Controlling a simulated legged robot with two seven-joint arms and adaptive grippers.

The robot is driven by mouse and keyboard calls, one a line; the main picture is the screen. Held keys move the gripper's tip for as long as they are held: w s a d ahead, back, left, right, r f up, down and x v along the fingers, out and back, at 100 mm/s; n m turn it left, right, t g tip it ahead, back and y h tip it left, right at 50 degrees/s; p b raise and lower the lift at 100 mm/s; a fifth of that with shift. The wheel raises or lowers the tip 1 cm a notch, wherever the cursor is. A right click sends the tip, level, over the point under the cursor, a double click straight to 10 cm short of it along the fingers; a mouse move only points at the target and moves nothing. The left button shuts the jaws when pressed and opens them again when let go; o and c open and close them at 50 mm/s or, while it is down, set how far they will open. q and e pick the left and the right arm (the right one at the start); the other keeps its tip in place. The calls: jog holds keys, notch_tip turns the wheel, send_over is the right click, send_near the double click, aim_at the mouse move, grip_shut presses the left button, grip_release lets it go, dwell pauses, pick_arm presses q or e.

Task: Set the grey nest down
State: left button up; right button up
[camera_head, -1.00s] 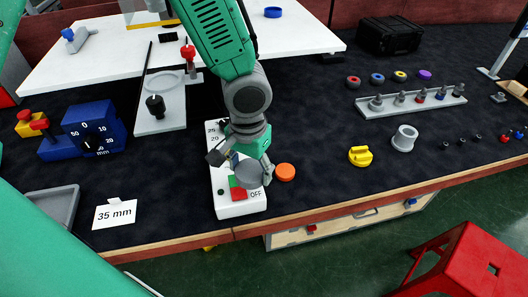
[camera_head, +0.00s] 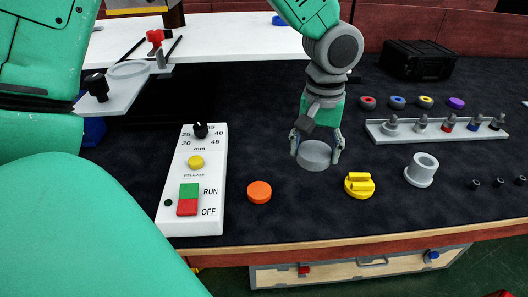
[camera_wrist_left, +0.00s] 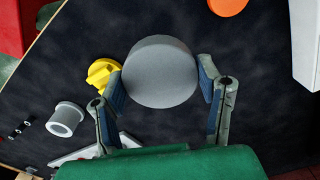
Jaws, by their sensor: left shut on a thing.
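The grey nest (camera_head: 314,155) is a plain grey round piece. My left gripper (camera_head: 315,143) is shut on it, with one finger on each side. In the left wrist view the nest (camera_wrist_left: 160,72) sits between the two fingertips (camera_wrist_left: 162,82). It is over the dark table mat, between the orange disc and the yellow knob. I cannot tell whether its underside touches the mat. My right gripper is not in view.
An orange disc (camera_head: 259,192) and a white control panel (camera_head: 215,150) lie to the left. A yellow knob (camera_head: 359,186) and a grey flanged ring (camera_head: 421,170) lie to the right. A grey rack (camera_head: 440,132) holds several pegs. The dark mat (camera_head: 310,215) in front is clear.

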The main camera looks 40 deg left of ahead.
pick_arm(q)
jog(key=b, duration=0.2)
send_over(308, 192)
jog(key=f, duration=0.3)
jog(key=d+f, duration=0.1)
jog(key=f, duration=0.1)
jog(key=shift+f, duration=0.25)
jog(key=shift+a+f, duration=0.4)
jog(key=shift+f, duration=0.25)
notch_tip(308, 192, down, 3)
jog(key=shift+a+f+b, duration=0.1)
jog(key=shift+a+b, duration=0.05)
jog(key=shift+b, duration=0.6)
jog(key=shift+d, duration=0.2)
jog(key=shift+c, duration=0.6)
jog(key=shift+d, duration=0.15)
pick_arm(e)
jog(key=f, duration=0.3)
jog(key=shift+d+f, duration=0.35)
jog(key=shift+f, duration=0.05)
pick_arm(q)
jog(key=o, duration=1.2)
jog(key=shift+o, duration=0.5)
jog(key=shift+a, duration=0.2)
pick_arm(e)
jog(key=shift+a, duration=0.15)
